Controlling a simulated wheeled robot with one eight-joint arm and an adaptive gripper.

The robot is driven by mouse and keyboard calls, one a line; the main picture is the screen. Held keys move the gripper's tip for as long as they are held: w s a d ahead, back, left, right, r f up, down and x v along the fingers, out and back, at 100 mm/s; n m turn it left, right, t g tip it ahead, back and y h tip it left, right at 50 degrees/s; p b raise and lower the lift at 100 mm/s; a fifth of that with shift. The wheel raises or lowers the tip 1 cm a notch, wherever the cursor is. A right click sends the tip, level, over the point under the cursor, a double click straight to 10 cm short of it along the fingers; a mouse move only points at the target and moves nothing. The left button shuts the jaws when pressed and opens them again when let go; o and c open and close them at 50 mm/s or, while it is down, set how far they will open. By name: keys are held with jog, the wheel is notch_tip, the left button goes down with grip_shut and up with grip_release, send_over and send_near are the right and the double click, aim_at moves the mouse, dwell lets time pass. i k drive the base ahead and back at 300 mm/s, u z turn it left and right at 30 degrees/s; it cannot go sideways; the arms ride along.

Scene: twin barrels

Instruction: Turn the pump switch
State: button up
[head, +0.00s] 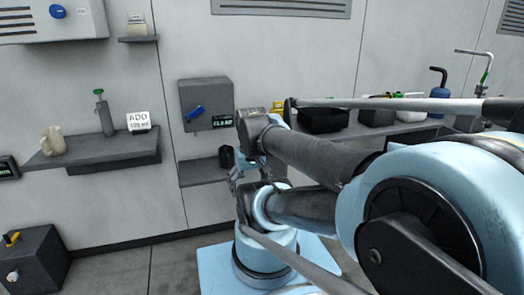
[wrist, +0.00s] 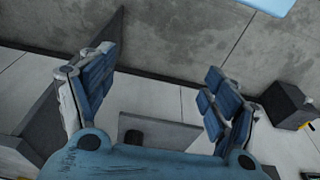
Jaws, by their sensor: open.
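No label reading pump is legible, so I cannot tell which control is the pump switch. A blue lever (head: 194,112) sits on a grey wall box (head: 206,103) with a small green-lettered sign at its lower right. A dark box (head: 30,262) on the floor at lower left has a yellow handle (head: 12,238); what looks like the same box (wrist: 286,105) shows at the right of the wrist view. My gripper (head: 243,182) is below and right of the wall box, apart from it. In the wrist view its blue-padded fingers (wrist: 153,95) are spread with nothing between them.
A shelf (head: 95,154) at left carries a jug, a green-topped bottle and a white sign. A lower shelf (head: 203,172) holds a dark cup (head: 226,157). A blue knob (head: 57,11) is on the upper-left unit. A counter at right holds bins and bottles.

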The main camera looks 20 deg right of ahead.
aim_at(489, 124)
jog(key=z, duration=2.1)
